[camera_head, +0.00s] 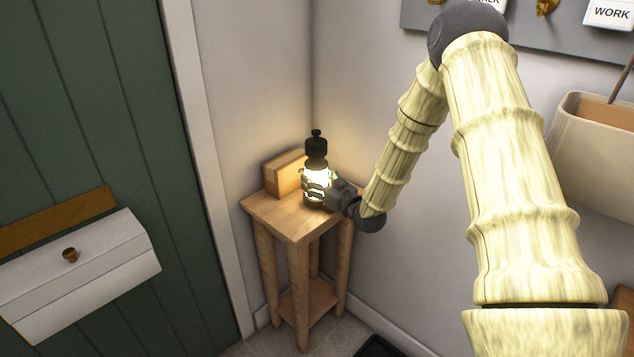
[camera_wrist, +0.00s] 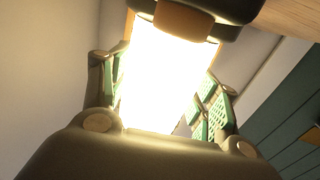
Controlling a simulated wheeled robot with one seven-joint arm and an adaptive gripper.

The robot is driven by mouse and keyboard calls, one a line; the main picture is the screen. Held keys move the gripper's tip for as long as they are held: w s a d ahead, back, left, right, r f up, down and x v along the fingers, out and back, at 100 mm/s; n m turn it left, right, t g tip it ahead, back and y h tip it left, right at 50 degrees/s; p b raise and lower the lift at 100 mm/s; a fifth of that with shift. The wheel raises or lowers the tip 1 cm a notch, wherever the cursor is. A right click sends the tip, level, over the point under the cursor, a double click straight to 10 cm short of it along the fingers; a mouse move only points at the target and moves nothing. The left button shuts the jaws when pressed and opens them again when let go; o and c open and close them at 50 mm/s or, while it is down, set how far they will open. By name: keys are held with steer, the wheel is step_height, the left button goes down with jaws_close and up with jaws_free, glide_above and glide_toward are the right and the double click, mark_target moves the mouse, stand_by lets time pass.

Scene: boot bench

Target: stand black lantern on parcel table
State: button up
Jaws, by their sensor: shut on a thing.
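The black lantern (camera_head: 316,150) is upright with a black cap and a brightly glowing middle. It is at the small wooden parcel table (camera_head: 269,212), over the tabletop's right part. Its base looks to be at the tabletop, but I cannot tell for certain whether it touches. My gripper (camera_head: 318,185) is shut around the lantern's glowing body from the right. In the wrist view the lantern's bright body (camera_wrist: 165,75) fills the space between the two green-padded fingers, and glare hides its detail.
A wooden box or parcel (camera_head: 286,173) stands on the tabletop behind and left of the lantern. A green door (camera_head: 100,110) with a white mailbox (camera_head: 80,270) is at the left. The walls meet close behind the table. A beige wall bin (camera_head: 590,150) hangs at the right.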

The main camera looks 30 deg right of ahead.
steer(key=shift+f, duration=0.15)
steer(key=shift+f, duration=0.1)
steer(key=o, duration=1.5)
steer(key=shift+c, duration=0.2)
steer(key=shift+s, duration=0.1)
